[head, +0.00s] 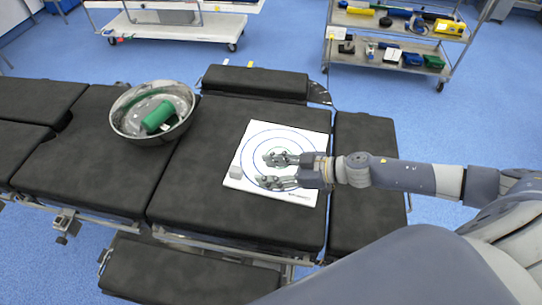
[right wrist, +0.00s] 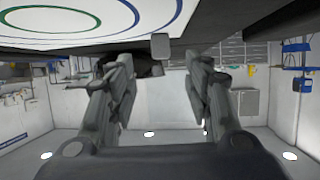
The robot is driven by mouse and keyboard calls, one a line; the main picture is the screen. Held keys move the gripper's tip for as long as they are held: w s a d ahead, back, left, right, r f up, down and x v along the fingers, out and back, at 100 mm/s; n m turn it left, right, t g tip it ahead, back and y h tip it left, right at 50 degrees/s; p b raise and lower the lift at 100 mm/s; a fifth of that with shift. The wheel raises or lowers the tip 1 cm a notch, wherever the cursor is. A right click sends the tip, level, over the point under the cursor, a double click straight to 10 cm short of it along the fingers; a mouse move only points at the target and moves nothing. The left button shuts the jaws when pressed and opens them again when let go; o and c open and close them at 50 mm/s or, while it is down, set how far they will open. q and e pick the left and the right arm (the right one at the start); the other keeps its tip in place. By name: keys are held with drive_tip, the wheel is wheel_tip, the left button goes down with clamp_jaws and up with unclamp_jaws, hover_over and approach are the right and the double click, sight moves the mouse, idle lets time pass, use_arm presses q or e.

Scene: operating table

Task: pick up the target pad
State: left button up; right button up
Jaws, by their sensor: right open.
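The target pad (head: 255,140) is a white square sheet with blue and green rings, lying flat on the dark operating table. A small pale grey block (head: 236,172) sits at its left edge; a similar block shows in the right wrist view (right wrist: 160,46). My right gripper (head: 268,171) reaches in from the right over the pad, its two fingers spread and empty, pointing toward the block. In the right wrist view the pad (right wrist: 110,28) spans the top, and the open fingers (right wrist: 160,62) have the block beyond them. The left gripper is not in view.
A metal bowl (head: 180,97) with a green cylinder (head: 158,117) inside stands on the table to the left. The dark table padding (head: 200,170) is clear between bowl and pad. Carts with supplies (head: 390,30) stand at the back.

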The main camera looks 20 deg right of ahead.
sight(241, 170)
drive_tip(key=x, duration=0.3)
drive_tip(key=shift+w+a+p, duration=0.2)
drive_tip(key=shift+a+p, duration=0.05)
drive_tip(key=shift+p, duration=0.05)
drive_tip(key=p+x, duration=0.1)
drive_tip(key=x, duration=0.3)
drive_tip(key=shift+a+r, duration=0.1)
drive_tip(key=shift+a, duration=0.1)
drive_tip(key=shift+w+a+f, duration=0.25)
drive_tip(key=shift+w+a, duration=0.05)
drive_tip(key=shift+w, duration=0.05)
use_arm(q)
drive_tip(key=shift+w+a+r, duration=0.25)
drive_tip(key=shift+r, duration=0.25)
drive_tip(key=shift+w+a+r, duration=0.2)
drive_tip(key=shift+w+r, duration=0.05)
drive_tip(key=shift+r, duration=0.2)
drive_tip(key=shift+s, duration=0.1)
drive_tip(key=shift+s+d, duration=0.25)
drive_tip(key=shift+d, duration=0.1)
use_arm(e)
drive_tip(key=shift+r, duration=0.1)
clamp_jaws()
